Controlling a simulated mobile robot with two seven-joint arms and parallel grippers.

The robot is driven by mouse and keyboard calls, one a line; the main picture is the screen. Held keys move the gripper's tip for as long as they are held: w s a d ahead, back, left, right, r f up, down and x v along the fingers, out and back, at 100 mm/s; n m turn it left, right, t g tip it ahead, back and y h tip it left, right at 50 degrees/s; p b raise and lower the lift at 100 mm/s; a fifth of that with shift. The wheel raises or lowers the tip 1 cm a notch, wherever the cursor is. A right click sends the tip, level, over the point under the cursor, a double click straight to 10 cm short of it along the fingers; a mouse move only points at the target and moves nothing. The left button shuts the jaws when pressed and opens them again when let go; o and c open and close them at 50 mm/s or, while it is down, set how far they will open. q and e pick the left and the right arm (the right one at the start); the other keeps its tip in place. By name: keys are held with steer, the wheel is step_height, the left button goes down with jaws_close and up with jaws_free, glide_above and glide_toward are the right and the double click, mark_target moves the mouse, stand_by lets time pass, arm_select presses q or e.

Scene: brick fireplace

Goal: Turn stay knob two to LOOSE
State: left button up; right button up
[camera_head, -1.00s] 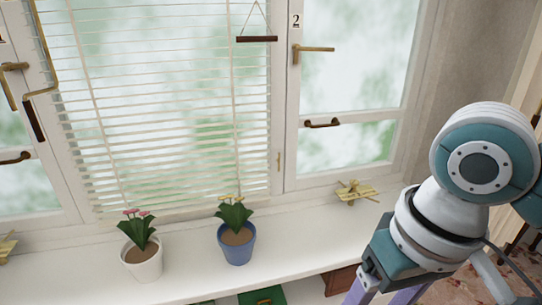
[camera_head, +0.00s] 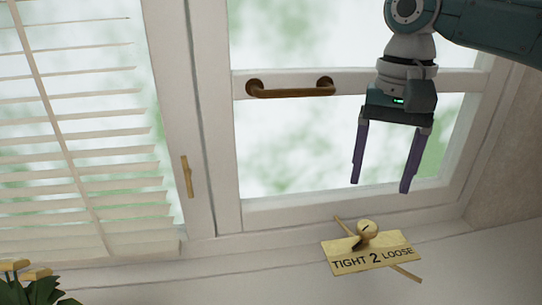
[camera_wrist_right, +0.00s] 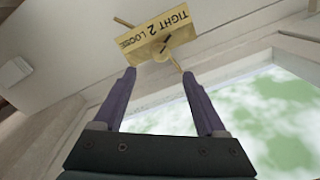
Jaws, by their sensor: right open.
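Stay knob two (camera_head: 367,229) is a small brass-coloured round knob with a dark line on its face. It stands on a yellow plate (camera_head: 345,267) lettered TIGHT 2 LOOSE, on the sill below the right window. A thin brass bar passes diagonally under the plate. A dark part beside the knob points down-left, toward the TIGHT side. My right gripper (camera_head: 380,187) is open and empty, its purple fingers pointing down above the knob. In the right wrist view, the knob (camera_wrist_right: 160,53) and plate (camera_wrist_right: 182,22) lie just beyond the fingertips (camera_wrist_right: 158,74), apart from them. My left gripper is out of view.
A brown window handle (camera_head: 290,91) is left of my right gripper. White blinds (camera_head: 90,150) hang at left, with a small brass catch (camera_head: 187,177) on the frame. Plant leaves (camera_head: 35,290) show at lower left. The sill right of the plate is clear.

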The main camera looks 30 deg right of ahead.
mark_target(368, 226)
steer(key=f, duration=0.2)
steer(key=f+b, duration=0.1)
steer(key=f, duration=0.4)
steer(key=shift+s+a+f, duration=0.2)
steer(key=shift+a+f, duration=0.05)
steer(key=shift+f, duration=0.65)
steer(key=c, duration=0.4)
jaws_close()
